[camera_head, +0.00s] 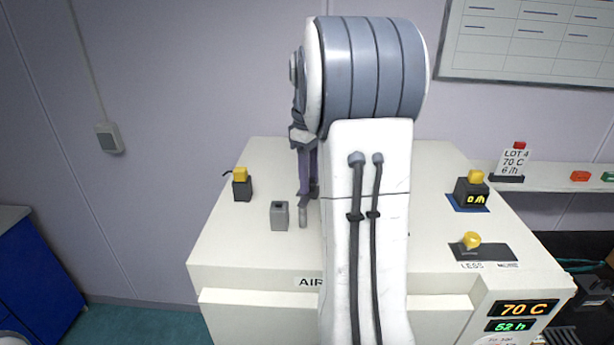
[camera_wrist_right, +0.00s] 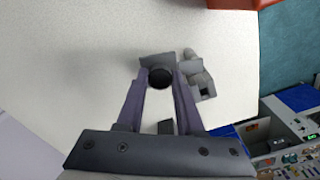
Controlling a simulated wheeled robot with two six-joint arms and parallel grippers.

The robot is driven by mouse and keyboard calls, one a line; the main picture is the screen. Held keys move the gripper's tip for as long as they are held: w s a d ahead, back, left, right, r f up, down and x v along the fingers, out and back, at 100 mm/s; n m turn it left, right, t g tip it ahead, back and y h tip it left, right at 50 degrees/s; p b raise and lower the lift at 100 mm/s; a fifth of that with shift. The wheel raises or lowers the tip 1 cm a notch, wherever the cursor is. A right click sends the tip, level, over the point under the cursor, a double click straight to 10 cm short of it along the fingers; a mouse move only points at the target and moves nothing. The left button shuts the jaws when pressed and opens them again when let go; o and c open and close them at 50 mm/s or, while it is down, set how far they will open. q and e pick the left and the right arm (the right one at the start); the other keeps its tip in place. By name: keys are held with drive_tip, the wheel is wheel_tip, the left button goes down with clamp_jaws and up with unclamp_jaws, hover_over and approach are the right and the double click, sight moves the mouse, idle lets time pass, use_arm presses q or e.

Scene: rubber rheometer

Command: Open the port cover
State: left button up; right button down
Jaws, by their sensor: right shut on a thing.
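My right gripper (camera_head: 304,205) reaches down to the white machine top, and its purple fingers show side-on in the head view. In the right wrist view my right gripper (camera_wrist_right: 164,78) is shut around a dark round piece (camera_wrist_right: 160,78), which appears to be part of the port cover. My left gripper is not in view.
The white machine (camera_head: 250,255) carries a yellow-topped switch (camera_head: 241,184) at left, another yellow-topped unit (camera_head: 473,191) at right and a yellow knob (camera_head: 471,240). A shelf (camera_head: 556,178) holds a lot card. My right arm hides the middle of the machine top.

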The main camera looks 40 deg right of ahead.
idle(0.4)
drive_tip(key=c, duration=0.5)
unclamp_jaws()
drive_tip(key=shift+c, duration=0.2)
wheel_tip(320, 180, up, 10)
drive_tip(key=b, duration=0.1)
drive_tip(key=shift+r, duration=0.25)
